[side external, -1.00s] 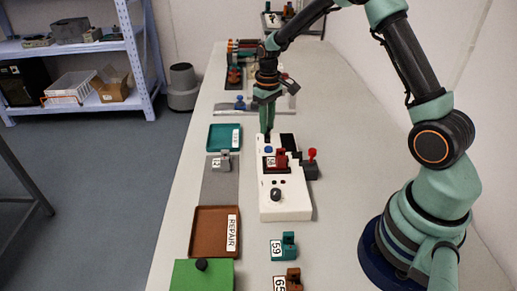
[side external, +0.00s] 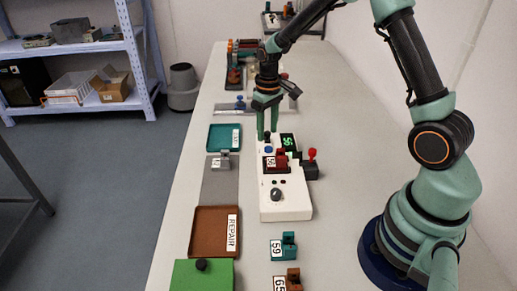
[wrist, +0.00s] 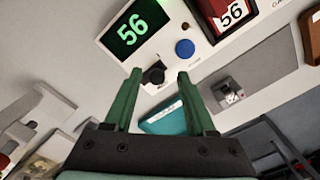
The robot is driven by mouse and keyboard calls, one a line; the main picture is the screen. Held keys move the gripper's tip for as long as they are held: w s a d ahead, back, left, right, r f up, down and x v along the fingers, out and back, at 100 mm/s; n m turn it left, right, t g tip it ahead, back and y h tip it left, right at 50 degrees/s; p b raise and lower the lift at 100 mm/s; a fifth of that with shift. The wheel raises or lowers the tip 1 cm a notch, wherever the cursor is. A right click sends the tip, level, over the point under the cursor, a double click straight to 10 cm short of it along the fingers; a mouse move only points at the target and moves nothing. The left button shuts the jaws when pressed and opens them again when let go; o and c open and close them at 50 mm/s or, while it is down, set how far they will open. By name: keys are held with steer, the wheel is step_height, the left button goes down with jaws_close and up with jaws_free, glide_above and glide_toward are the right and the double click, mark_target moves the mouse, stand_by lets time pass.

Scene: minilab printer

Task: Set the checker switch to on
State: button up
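The checker (side external: 291,207) is a white box on the bench, in the middle of the side view. Its display (side external: 289,143) is lit and reads 56 in green; it also shows in the wrist view (wrist: 132,30). The black switch knob (wrist: 153,74) sits at the checker's end, beside a blue button (wrist: 184,48). My gripper (wrist: 158,72) is open, its two green fingers apart with the knob between the tips in the picture. In the side view my gripper (side external: 267,137) points down at the checker's far end. I cannot tell whether a finger touches the knob.
A red block (side external: 270,162) labelled 56 sits on the checker, with a red-knobbed lever (side external: 312,154) beside it. A teal tray (side external: 212,149), a grey pad (side external: 220,187) and a brown REPAIR tray (side external: 198,232) lie left. A teal block (side external: 277,250) labelled 59 stands nearer.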

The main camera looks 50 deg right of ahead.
mark_target(267, 133)
steer(key=shift+r, duration=0.1)
step_height(267, 133, up, 12)
stand_by(0.5)
steer(key=s+a+r+t, duration=0.2)
steer(key=s+a+r, duration=0.1)
steer(key=s, duration=0.4)
steer(key=s+a+r+t, duration=0.3)
steer(key=s+a, duration=0.1)
steer(key=s, duration=0.4)
steer(key=shift+s+a+r+t, duration=0.25)
steer(key=shift+a+r+t, duration=0.05)
steer(key=shift+a+r, duration=0.1)
